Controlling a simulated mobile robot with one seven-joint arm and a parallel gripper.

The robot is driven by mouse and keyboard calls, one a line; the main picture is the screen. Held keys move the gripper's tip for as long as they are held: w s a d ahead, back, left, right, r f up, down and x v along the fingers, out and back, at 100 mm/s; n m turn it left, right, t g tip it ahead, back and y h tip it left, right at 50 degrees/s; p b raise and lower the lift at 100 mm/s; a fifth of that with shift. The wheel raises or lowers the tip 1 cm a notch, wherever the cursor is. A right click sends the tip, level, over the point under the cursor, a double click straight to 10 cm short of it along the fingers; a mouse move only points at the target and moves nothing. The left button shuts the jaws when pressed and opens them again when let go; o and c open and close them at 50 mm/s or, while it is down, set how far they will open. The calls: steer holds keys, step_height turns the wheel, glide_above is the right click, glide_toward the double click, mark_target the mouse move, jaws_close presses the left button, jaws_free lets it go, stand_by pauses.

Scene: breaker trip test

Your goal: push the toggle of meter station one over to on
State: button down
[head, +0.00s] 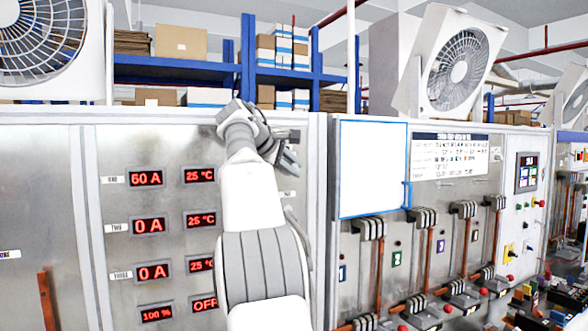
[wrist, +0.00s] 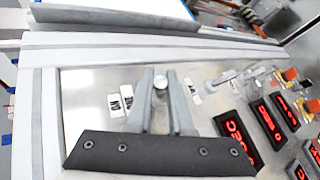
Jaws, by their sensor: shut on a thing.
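The meter station one row shows in the head view, with its red 60 A display (head: 146,178) and 25 °C display (head: 199,175). In the wrist view a small round-tipped metal toggle (wrist: 160,82) stands between the two grey fingers of my gripper (wrist: 161,92). The fingers are closed in on it, near its tip. Which way the toggle leans I cannot tell. In the head view my arm hides the toggle and most of the gripper.
Rows two and three, with the 0 A displays (head: 150,226), lie below row one. A white-faced door with a blue frame (head: 373,170) and a breaker panel stand to the right. Blue shelves with boxes (head: 181,42) and a large fan (head: 458,70) are behind.

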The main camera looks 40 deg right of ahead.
steer(key=shift+r+g, duration=0.1)
steer(key=shift+g, duration=0.2)
stand_by(0.6)
steer(key=c, duration=1.1)
jaws_free()
steer(key=v, duration=1.2)
steer(key=shift+r, duration=0.15)
